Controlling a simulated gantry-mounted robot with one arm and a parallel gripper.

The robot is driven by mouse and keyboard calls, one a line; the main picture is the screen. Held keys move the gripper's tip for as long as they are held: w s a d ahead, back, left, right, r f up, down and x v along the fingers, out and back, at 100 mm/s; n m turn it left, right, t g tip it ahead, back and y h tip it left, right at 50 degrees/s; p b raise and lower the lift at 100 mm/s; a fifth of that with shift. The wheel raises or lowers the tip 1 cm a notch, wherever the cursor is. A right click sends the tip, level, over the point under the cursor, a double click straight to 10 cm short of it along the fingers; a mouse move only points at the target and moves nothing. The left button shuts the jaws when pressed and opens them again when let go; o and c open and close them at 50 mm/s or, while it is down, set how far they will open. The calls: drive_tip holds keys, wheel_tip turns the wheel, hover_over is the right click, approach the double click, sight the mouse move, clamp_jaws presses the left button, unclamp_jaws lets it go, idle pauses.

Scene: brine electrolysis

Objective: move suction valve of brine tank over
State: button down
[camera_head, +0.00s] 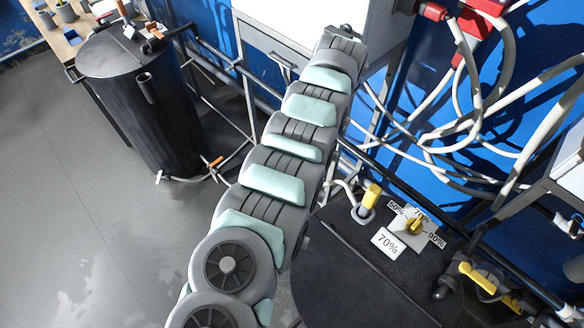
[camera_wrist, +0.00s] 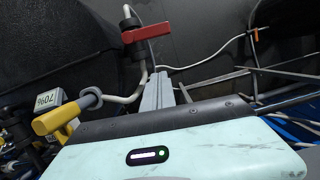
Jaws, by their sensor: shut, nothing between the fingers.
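A valve with a red lever handle (camera_wrist: 148,32) sits on a light bent pipe near the top of the wrist view, beside a dark rounded tank (camera_wrist: 45,45). The frames do not show which tank or valve belongs to the brine. My gripper (camera_wrist: 158,88) shows two grey fingers close together, shut and empty, below the red handle and apart from it. A yellow-handled valve (camera_wrist: 55,118) lies left of my gripper. In the head view a yellow handle (camera_head: 371,195) stands by the dark tank lid (camera_head: 350,270). My arm hides the gripper and red handle there.
A tall black tank (camera_head: 165,125) stands at left, with an orange handle (camera_head: 215,163) on low piping. Several white hoses (camera_head: 470,150) hang at right. Grey floor (camera_head: 60,200) is open at left.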

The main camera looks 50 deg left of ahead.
drive_tip(key=s+f+p, duration=0.2)
drive_tip(key=s+f, duration=0.3)
drive_tip(key=f, duration=0.2)
drive_tip(key=shift+s+a, duration=0.25)
drive_tip(key=shift+s, duration=0.1)
drive_tip(key=shift+s+r+p, duration=0.1)
drive_tip(key=shift+p, duration=0.25)
drive_tip(key=shift+s+a+n+p, duration=0.15)
drive_tip(key=shift+s+n+p, duration=0.35)
drive_tip(key=shift+n+p, duration=0.3)
